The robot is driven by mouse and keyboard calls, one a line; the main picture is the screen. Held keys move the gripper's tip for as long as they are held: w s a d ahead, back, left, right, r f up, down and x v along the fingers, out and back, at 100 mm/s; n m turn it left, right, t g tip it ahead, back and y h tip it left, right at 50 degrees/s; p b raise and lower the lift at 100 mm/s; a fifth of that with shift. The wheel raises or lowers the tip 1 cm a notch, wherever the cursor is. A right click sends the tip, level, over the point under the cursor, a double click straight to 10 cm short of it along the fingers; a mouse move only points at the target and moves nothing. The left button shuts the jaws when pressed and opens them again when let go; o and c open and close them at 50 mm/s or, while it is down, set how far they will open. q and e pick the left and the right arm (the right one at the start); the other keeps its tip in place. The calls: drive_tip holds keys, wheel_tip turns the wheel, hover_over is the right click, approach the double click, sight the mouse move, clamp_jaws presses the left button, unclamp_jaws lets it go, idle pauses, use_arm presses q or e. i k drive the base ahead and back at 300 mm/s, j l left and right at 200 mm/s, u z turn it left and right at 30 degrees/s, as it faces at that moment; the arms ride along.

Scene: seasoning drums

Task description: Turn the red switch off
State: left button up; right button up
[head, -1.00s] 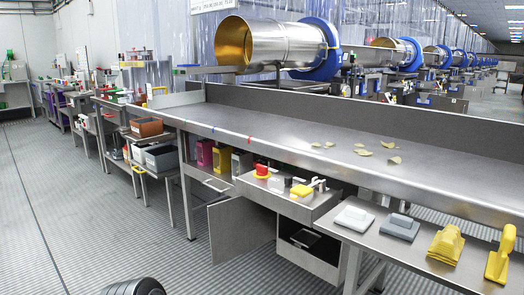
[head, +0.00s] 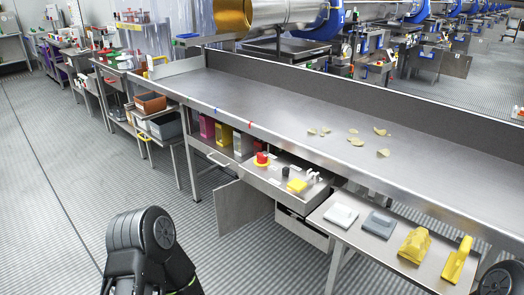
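The on or off position of the red knob is too small to tell. Only dark links of my arms show at the bottom left and the bottom right corner. Neither gripper is in view, and nothing of mine touches the box.
The steel table (head: 300,110) with several chips runs above and behind the box. A low side table (head: 340,230) with scrapers and yellow tools stands to the right. A cabinet door (head: 243,207) hangs open below. The floor (head: 90,190) at the left is clear.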

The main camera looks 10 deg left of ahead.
sight(262, 158)
drive_tip(key=j+z, duration=0.15)
drive_tip(key=z, duration=0.8)
drive_tip(key=j+z, duration=0.3)
drive_tip(key=j, duration=0.15)
drive_tip(key=j+z, duration=0.25)
drive_tip(key=j, duration=0.2)
drive_tip(key=k+j+z, duration=0.1)
drive_tip(key=j+z, duration=0.2)
drive_tip(key=j, duration=0.15)
drive_tip(key=k+j+z, duration=0.1)
drive_tip(key=j+z, duration=0.2)
drive_tip(key=k+j, duration=0.15)
drive_tip(key=j, duration=0.25)
drive_tip(key=k+j, duration=0.15)
drive_tip(key=j, duration=0.3)
drive_tip(key=k+j+z, duration=0.1)
drive_tip(key=j, duration=0.3)
drive_tip(key=k+j, duration=0.25)
drive_tip(key=j, duration=0.15)
drive_tip(key=k+j, duration=0.15)
drive_tip(key=j, duration=0.25)
